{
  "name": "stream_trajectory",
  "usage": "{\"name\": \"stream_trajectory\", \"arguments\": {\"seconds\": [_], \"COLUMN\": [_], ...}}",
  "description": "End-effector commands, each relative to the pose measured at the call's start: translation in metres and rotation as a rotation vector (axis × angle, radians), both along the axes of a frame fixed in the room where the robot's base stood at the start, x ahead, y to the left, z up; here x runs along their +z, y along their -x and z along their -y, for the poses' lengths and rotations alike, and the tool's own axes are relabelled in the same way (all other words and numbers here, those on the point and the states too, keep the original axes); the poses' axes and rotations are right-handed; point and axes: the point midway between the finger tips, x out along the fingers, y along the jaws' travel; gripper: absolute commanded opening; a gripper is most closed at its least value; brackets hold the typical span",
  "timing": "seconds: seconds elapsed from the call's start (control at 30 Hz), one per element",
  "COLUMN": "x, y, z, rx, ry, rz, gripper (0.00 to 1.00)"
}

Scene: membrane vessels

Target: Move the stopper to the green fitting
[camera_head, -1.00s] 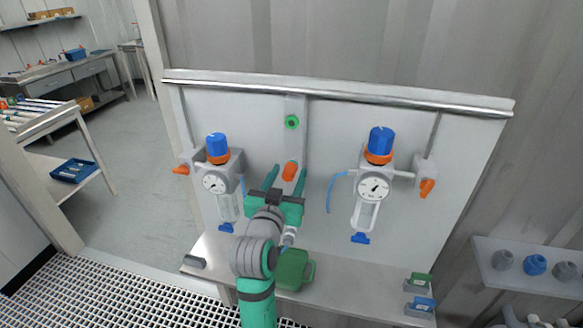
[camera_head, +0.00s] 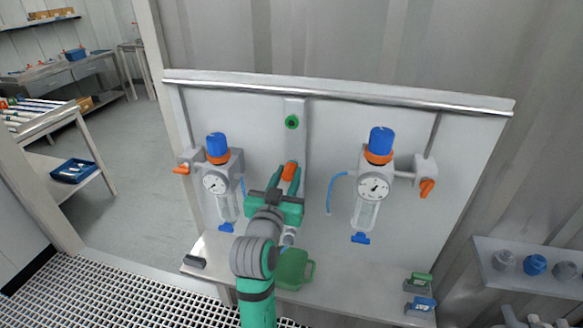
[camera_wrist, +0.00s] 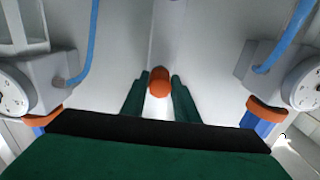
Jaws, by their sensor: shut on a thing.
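The stopper (camera_head: 290,171) is a small orange piece on the pale vertical strip in the middle of the panel. My gripper (camera_head: 286,176) is shut on it, one finger at each side. In the wrist view the stopper (camera_wrist: 159,82) shows as an orange round end between my two green fingertips (camera_wrist: 159,86). The green fitting (camera_head: 292,122) is a green ring with a dark centre, higher on the same strip, straight above the stopper and apart from it. Whether the stopper is still seated in the strip cannot be told.
A gauge unit with a blue cap stands on the left (camera_head: 217,172) and another on the right (camera_head: 374,178), with blue hoses near my gripper. A green jug (camera_head: 293,270) stands on the shelf below. The panel between stopper and fitting is clear.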

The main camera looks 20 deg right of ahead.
Motion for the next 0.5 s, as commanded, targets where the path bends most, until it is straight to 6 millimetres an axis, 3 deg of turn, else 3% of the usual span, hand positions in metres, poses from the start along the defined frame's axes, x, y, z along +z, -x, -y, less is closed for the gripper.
{"name": "stream_trajectory", "arguments": {"seconds": [0.5], "x": [0.0], "y": [0.013], "z": [-0.009], "rx": [0.001], "ry": [0.001], "rz": [0.001], "gripper": [0.0]}}
